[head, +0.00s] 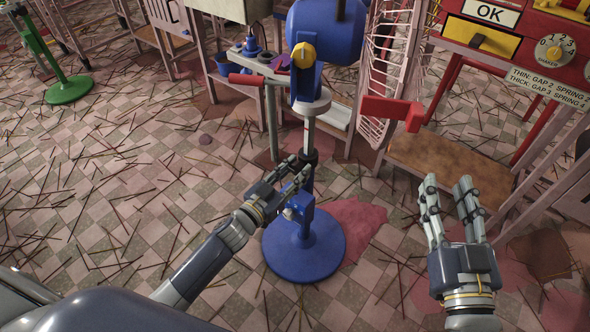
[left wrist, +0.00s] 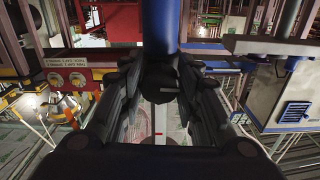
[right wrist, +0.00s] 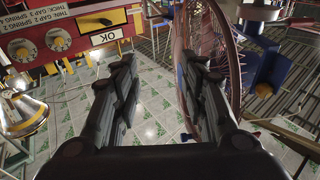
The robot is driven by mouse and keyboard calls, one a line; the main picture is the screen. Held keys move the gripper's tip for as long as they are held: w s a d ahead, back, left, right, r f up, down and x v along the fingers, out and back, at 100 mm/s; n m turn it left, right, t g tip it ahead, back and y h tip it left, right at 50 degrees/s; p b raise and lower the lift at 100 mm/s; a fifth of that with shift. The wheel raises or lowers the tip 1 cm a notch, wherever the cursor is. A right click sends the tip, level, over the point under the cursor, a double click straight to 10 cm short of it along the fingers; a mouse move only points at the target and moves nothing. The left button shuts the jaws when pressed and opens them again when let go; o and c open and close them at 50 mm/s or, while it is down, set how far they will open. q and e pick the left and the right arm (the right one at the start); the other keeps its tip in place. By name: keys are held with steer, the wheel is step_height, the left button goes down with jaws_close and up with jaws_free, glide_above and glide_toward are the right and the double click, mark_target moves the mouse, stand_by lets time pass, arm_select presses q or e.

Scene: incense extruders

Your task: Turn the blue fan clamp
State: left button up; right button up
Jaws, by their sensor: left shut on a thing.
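The blue fan (head: 325,35) stands on a post with a round blue base (head: 305,250). A dark clamp (head: 310,158) sits on the post below the pale upper section. My left gripper (head: 297,170) is at the post at clamp height, its fingers closed on the clamp from the left. In the left wrist view a dark round part of the clamp (left wrist: 160,84) lies between the fingers, with the blue post (left wrist: 160,25) beyond. The fingers hide part of it. My right gripper (head: 448,188) is open and empty, right of the fan.
A wire fan guard (head: 380,75) and a red machine with an OK sign (head: 490,12) stand right of the fan. A bench (head: 245,80) is behind. A green stand (head: 68,90) is far left. Thin sticks litter the tiled floor.

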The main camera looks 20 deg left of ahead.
arm_select(q)
steer(key=m+p, duration=0.1)
steer(key=m, duration=0.3)
steer(key=shift+r+m, duration=0.1)
steer(key=shift+m, duration=0.2)
steer(key=shift+a+m, duration=0.1)
steer(key=shift+m, duration=1.7)
steer(key=m, duration=0.2)
steer(key=shift+m, duration=0.4)
steer(key=m, duration=0.2)
steer(key=shift+m, duration=0.3)
steer(key=shift+r+m, duration=0.1)
steer(key=shift+m, duration=1.5)
arm_select(e)
steer(key=shift+s+d+f+g+h, duration=0.2)
steer(key=shift+f+g, duration=0.4)
steer(key=shift+f, duration=0.5)
steer(key=shift+w+d+f+g+h, duration=0.1)
steer(key=shift+f+g+h, duration=0.2)
steer(key=shift+f+g, duration=0.55)
steer(key=shift+f+t, duration=0.2)
steer(key=shift+t, duration=0.05)
